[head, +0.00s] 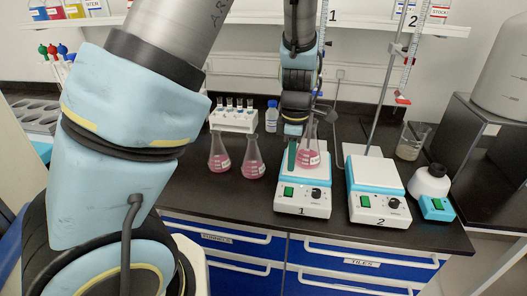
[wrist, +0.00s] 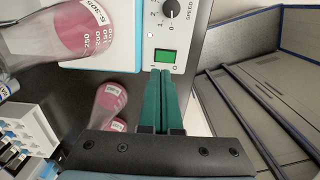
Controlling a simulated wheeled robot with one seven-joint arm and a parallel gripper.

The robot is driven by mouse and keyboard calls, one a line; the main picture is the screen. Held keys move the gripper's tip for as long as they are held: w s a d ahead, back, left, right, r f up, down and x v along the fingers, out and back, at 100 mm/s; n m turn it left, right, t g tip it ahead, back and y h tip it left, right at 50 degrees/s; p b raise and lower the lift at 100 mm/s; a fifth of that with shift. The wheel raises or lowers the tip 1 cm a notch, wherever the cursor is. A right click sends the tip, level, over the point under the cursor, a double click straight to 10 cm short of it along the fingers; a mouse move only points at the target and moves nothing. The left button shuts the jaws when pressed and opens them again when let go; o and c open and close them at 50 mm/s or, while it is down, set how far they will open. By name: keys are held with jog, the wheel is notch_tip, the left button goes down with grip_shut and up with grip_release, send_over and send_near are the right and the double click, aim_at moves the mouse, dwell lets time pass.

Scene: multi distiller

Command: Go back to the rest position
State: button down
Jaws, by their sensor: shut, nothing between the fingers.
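My gripper (head: 292,157) hangs over the left stirrer plate, marked 1 (head: 303,203). Its green fingers are together and empty; they also show in the wrist view (wrist: 163,78). An Erlenmeyer flask of pink liquid (head: 310,157) stands on that plate, just right of the fingers. It shows at the top left of the wrist view (wrist: 85,35), apart from the fingers. Two more pink flasks stand on the bench to the left, one (head: 219,157) beside the other (head: 253,165).
Stirrer 2 (head: 378,203) is empty, beside a stand and burette (head: 408,50). A beaker (head: 410,143), a white and blue device (head: 430,190) and a grey box (head: 480,145) are on the right. A vial rack (head: 233,120) and bottle (head: 271,117) stand behind the flasks.

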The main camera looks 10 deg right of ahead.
jog(key=a+r+m+b, duration=0.1)
jog(key=a+r+m, duration=0.1)
jog(key=a+m, duration=0.5)
jog(key=s+a+r+m+t+b, duration=0.1)
jog(key=a+r+m, duration=0.2)
jog(key=a, duration=1.7)
jog(key=m, duration=0.4)
jog(key=shift+a+t+b, duration=0.2)
jog(key=shift+t+b, duration=0.1)
jog(key=shift+b, duration=0.1)
